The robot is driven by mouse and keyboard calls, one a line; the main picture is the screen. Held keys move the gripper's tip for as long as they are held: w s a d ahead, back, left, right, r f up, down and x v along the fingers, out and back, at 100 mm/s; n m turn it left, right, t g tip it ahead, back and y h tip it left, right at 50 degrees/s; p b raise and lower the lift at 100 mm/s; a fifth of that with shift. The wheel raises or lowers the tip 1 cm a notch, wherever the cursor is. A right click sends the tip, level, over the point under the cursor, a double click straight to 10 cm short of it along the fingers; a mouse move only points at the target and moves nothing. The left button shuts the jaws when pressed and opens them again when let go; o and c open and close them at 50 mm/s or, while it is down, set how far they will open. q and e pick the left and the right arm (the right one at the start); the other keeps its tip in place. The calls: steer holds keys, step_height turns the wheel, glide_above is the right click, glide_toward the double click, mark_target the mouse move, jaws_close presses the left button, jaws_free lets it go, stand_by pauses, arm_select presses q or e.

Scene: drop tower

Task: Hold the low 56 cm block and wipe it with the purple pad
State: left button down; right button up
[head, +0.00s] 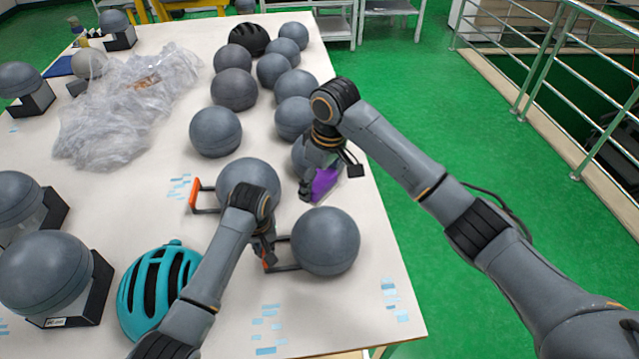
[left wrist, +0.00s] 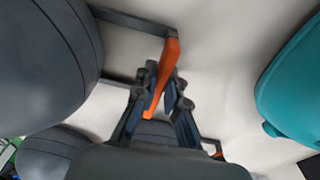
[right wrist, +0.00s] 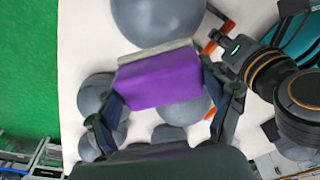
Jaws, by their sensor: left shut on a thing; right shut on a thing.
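A smooth grey ball (head: 325,241), seemingly the low 56 cm block, sits at the table's near right, with a dark bracket and orange grip bar on its left. My left gripper (head: 268,262) is shut on that bar, which shows between its fingers in the left wrist view (left wrist: 163,80). My right gripper (right wrist: 165,92) is shut on the purple pad (right wrist: 157,80), which has a pale grey edge layer. The pad (head: 323,183) is just beyond the held ball. In the right wrist view its grey edge overlaps the ball (right wrist: 157,18); I cannot tell if they touch.
Another grey ball (head: 245,178) with an orange bar (head: 194,194) stands just behind. Several more grey balls fill the table's right side. A teal helmet (head: 155,290) lies at front left, clear plastic wrap (head: 125,105) farther back. The near right table corner is clear apart from blue tape.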

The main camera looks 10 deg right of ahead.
arm_select(q)
steer(key=c, duration=1.3)
jaws_free()
steer(key=shift+c, duration=0.2)
step_height(320, 180, up, 12)
steer(key=s, duration=0.1)
steer(key=shift+s, duration=0.2)
steer(key=shift+s, duration=0.1)
arm_select(e)
steer(key=shift+f, duration=0.1)
